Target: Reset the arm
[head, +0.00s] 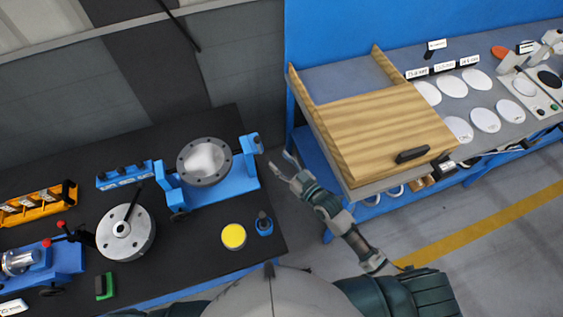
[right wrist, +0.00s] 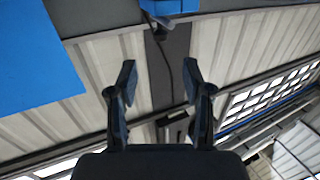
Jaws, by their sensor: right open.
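My right gripper (head: 286,165) is in the middle of the head view, over the gap between the black-topped table and the wooden box. Its two fingers are apart and empty. In the right wrist view the open fingers (right wrist: 158,82) point at a wall, with nothing between them. The flanged shell (head: 204,161), a grey disc-like ring with a pale centre, sits in a blue fixture (head: 228,184) on the table, left of my right gripper and apart from it. My left gripper is not in view.
The black table (head: 190,268) also holds a round metal flanged part (head: 126,231), a yellow-topped cylinder (head: 234,236) and an orange rack (head: 38,204). A wooden box (head: 385,130) stands on the right bench, close to my right arm, beside several white discs (head: 452,86).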

